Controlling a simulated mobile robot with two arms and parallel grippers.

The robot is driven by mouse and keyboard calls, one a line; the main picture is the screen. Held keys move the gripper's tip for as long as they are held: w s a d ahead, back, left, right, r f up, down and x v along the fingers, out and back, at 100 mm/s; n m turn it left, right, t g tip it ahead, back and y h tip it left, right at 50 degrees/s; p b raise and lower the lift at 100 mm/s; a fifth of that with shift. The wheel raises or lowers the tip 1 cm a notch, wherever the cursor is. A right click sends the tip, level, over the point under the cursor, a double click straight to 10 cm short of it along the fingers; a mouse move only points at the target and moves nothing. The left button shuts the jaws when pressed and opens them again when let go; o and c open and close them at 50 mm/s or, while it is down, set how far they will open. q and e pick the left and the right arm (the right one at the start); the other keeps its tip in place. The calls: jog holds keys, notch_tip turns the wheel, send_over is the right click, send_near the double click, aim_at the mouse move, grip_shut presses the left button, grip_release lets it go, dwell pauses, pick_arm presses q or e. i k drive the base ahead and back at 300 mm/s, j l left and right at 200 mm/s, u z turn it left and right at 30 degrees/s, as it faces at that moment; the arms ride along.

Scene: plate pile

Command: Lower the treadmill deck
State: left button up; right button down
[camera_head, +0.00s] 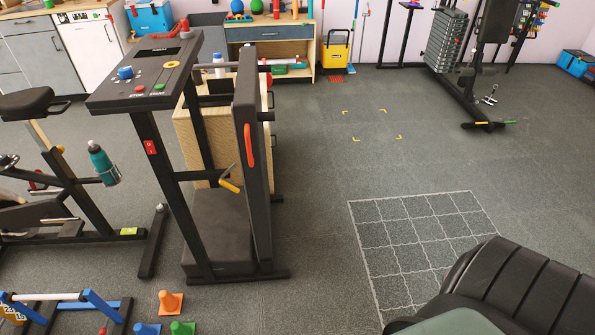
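The treadmill (165,78) stands at the left of the middle, its console on dark posts. Its deck (250,165) is folded up and stands upright, seen nearly edge-on. A red handle (249,145) is on the deck's edge. A lever with a yellow grip (229,186) sits lower, beside the deck. A red switch plate (150,147) is on the near post. The console has a blue knob and red and green buttons. Neither of my grippers is in view.
An exercise bike (60,180) with a teal bottle is close left of the treadmill. Small cones (170,302) and a low blue hurdle (75,305) lie in front. The floor right of the deck is clear, with a white grid marking (420,235). Weight equipment (446,40) stands behind.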

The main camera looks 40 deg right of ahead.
aim_at(248, 117)
jog(key=z, duration=0.85)
jog(key=i+j, duration=0.15)
jog(key=i+z, duration=0.05)
jog(key=i, duration=0.05)
